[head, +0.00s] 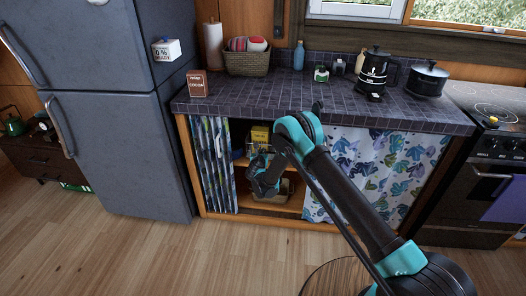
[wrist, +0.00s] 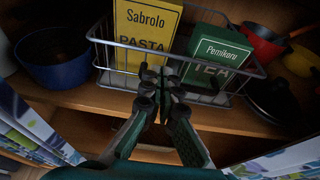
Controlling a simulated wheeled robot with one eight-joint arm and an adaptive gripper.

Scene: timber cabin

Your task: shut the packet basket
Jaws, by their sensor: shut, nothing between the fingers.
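The packet basket (wrist: 122,73) is a wire basket on a wooden shelf behind the curtains under the counter. It holds a yellow Sabrolo pasta packet (wrist: 146,28) and a green Pemikoru tea packet (wrist: 217,55). The yellow packet also shows in the head view (head: 260,134). My gripper (wrist: 160,76) is shut and empty, in front of the middle of the basket's front side. I cannot tell whether its tips touch the wire. In the head view my gripper (head: 265,182) is at the cabinet opening and, with my arm, hides most of the basket.
A blue pot (wrist: 62,68) stands left of the basket. A dark pan (wrist: 272,100) and a red bowl (wrist: 262,44) are at its right. Patterned curtains (head: 212,165) flank the opening. The counter (head: 270,97) is above; the fridge (head: 125,120) stands to the left.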

